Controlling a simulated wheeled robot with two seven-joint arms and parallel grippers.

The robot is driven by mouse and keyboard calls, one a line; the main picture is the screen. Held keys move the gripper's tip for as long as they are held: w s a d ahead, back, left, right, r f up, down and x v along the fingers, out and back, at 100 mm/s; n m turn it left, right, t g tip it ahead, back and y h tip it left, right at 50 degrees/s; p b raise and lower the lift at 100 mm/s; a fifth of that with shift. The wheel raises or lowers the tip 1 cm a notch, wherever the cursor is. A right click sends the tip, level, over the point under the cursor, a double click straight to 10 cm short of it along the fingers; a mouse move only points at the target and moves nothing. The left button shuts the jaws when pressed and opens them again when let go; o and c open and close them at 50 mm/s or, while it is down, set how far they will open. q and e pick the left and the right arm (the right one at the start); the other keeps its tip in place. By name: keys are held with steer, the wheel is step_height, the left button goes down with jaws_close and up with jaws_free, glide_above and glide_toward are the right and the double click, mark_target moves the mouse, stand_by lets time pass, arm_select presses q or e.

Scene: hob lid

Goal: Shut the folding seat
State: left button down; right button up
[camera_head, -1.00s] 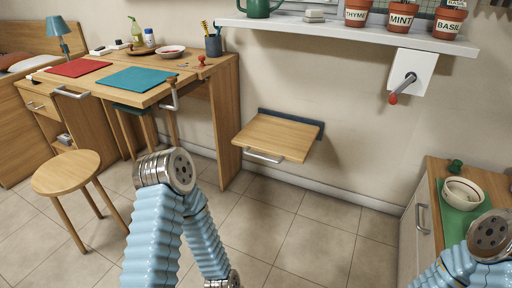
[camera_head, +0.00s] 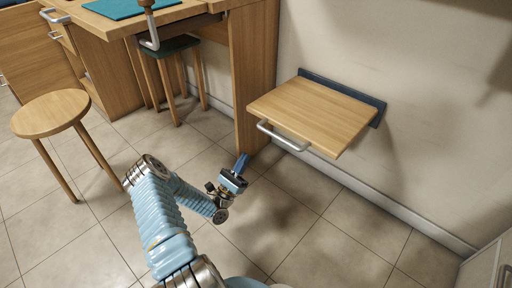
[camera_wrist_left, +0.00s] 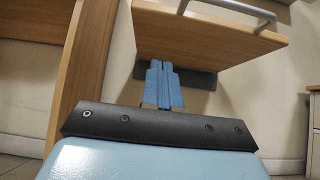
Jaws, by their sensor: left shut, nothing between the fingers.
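The folding seat (camera_head: 315,112) is a wooden board folded down level from a dark blue wall bracket (camera_head: 345,93). A metal bar handle (camera_head: 282,136) runs along its front edge. My left gripper (camera_head: 241,163) is shut and empty, below and to the left of the seat, near the desk's side panel. In the left wrist view the blue fingers (camera_wrist_left: 163,84) lie together and point toward the wall under the seat (camera_wrist_left: 205,38), with the handle (camera_wrist_left: 232,9) above them. The fingers look apart from the seat. My right gripper is not in view.
The desk's wooden side panel (camera_head: 253,75) stands just left of the seat. A round wooden stool (camera_head: 50,112) is at the left, and a teal-topped stool (camera_head: 175,46) is under the desk. A cabinet (camera_head: 486,268) is at the lower right. The floor before the seat is clear.

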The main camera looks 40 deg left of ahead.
arm_select(q)
steer(key=s+r+b+x, duration=0.1)
steer(key=s+r+x, duration=0.1)
steer(key=x, duration=1)
steer(key=shift+r, duration=0.2)
